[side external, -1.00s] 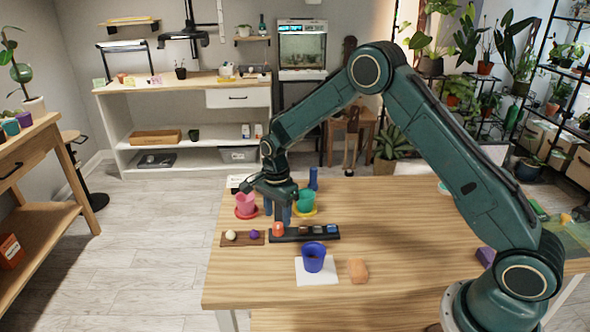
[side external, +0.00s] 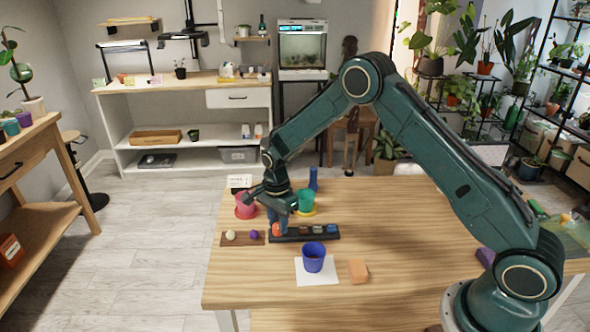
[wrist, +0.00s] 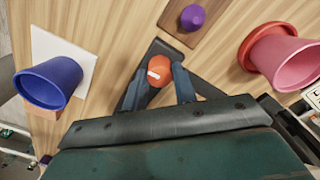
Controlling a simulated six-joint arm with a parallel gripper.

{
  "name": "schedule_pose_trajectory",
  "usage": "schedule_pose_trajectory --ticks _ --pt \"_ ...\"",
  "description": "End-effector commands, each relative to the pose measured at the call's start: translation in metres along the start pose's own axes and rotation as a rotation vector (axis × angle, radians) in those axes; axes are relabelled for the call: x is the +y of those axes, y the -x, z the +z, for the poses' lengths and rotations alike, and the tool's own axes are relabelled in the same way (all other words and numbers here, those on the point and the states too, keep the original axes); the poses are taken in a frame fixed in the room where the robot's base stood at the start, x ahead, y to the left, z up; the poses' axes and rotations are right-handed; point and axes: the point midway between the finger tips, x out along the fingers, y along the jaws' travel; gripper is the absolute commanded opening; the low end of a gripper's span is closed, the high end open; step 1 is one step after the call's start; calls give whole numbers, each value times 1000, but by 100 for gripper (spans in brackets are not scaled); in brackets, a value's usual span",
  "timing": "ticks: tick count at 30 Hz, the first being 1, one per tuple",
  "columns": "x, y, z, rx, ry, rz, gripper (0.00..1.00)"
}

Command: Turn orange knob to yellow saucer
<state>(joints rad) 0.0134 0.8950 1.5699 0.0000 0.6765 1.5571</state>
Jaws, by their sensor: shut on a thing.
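The orange knob (side external: 277,229) stands at the left end of a black strip (side external: 318,234) on the table. My gripper (wrist: 158,84) is shut on the orange knob, with one finger on each side. The knob's white mark (wrist: 153,73) lies on its left part in the wrist view. The yellow saucer (side external: 306,213) is behind the strip with a green pot (side external: 306,200) on it. The red saucer (side external: 246,215) bears a pink pot (side external: 243,202), behind and left of the knob. The yellow saucer is not seen in the wrist view.
A brown board (side external: 242,239) with a white knob and a purple knob (side external: 254,235) lies just left of the strip. A blue pot (side external: 313,258) stands on a white sheet in front, beside an orange block (side external: 357,271). The table's right middle is clear.

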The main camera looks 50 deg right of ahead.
Motion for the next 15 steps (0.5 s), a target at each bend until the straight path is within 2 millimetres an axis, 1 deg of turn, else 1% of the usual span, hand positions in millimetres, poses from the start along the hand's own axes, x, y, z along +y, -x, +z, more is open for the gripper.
schedule_pose_trajectory --ticks 8,15 --pt "0 0 0 0 33 0 5" --pt "0 0 0 0 140 0 5"
